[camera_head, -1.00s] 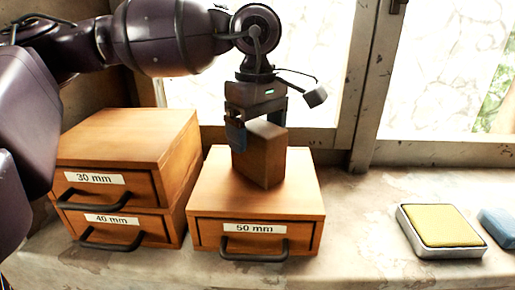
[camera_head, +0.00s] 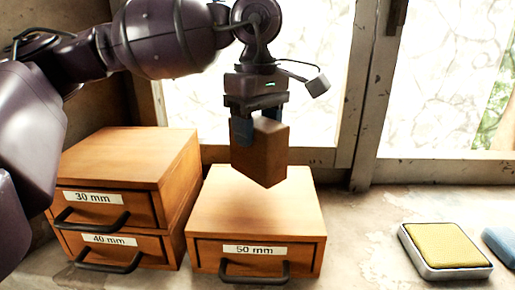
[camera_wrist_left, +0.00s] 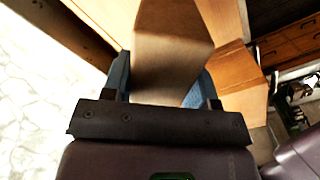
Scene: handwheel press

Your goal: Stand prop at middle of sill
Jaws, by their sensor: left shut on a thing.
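The prop looks to be a brown wooden block (camera_head: 262,155). My left gripper (camera_head: 258,128) is shut on its upper part and holds it upright, above the top of the 50 mm drawer box (camera_head: 222,212). In the left wrist view the block (camera_wrist_left: 172,55) sits between the fingers of my left gripper (camera_wrist_left: 165,85). The sill (camera_head: 360,225) is a worn pale stone ledge that runs along the window. My right gripper is not in view.
The 30 mm drawer box (camera_head: 130,155) is stacked on the 40 mm drawer box (camera_head: 60,243) at left. A yellow pad in a metal tray (camera_head: 404,240) and a blue item (camera_head: 500,243) lie at right. The sill between the 50 mm box and the tray is clear.

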